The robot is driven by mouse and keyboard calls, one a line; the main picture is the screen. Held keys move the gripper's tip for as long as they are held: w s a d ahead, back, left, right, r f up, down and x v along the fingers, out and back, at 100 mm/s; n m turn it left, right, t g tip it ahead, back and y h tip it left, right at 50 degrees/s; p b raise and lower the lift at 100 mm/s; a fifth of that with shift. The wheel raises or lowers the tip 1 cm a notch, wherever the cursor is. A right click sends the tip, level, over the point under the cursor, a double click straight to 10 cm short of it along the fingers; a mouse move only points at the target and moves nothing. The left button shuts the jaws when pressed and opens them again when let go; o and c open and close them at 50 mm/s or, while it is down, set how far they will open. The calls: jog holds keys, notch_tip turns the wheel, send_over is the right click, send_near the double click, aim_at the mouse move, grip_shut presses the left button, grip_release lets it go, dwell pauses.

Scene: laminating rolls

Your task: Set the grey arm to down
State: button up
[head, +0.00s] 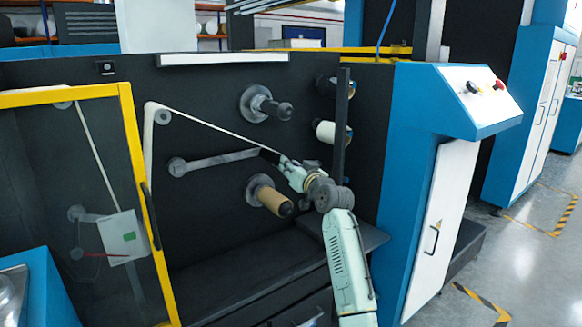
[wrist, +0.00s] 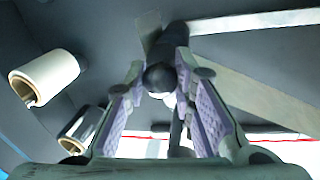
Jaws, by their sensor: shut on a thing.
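The grey arm (head: 222,160) is a flat lever on the dark machine panel. It runs from a round pivot at its left end, nearly level and tilted slightly up to the right. A black cylindrical end piece (head: 268,156) is at its right end. My gripper (head: 282,164) reaches it from the right and is shut on this end piece. In the wrist view the dark round end (wrist: 160,77) sits between the two purple-padded fingers (wrist: 160,95). The fingers partly hide the end piece.
Above is a black-tipped spindle (head: 268,106); below is a brown roll (head: 270,197). A white roll (head: 328,131) and a dark upright post (head: 341,125) stand right. A pale web (head: 215,131) slopes down toward my gripper. A yellow-framed door (head: 140,170) is left.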

grip_shut()
jog(key=shift+f, duration=0.1)
jog(key=f+m, duration=0.1)
jog(key=f, duration=0.2)
jog(key=a+f+m, duration=0.1)
jog(key=f, duration=0.3)
jog(key=s+f+m+g, duration=0.1)
jog(key=f+m, duration=0.1)
jog(key=f, duration=0.1)
jog(key=shift+s+a+f+b, duration=0.1)
jog(key=shift+a+f+b, duration=0.05)
jog(key=shift+a+b, duration=0.2)
jog(key=o, duration=0.9)
grip_release()
jog(key=shift+d, duration=0.1)
